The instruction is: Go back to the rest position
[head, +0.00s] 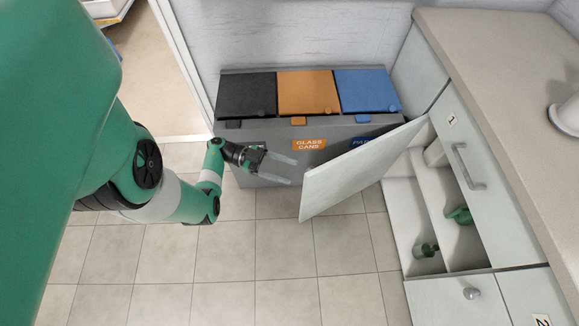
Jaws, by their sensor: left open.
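My left gripper (283,168) is open with nothing between its fingers. It hangs above the tiled floor, in front of the grey recycling bin (262,133) and to the left of the edge of the open white cabinet door (350,172). A small gap seems to separate the fingertips from the door, though depth is hard to judge. My left arm comes in from the left side. My right gripper is not in view.
The bin has black (246,94), orange (308,92) and blue (367,90) lids, all closed. The open cabinet (408,215) holds green bottles (426,250). A counter (500,60) runs along the right. The tiled floor (285,255) is clear.

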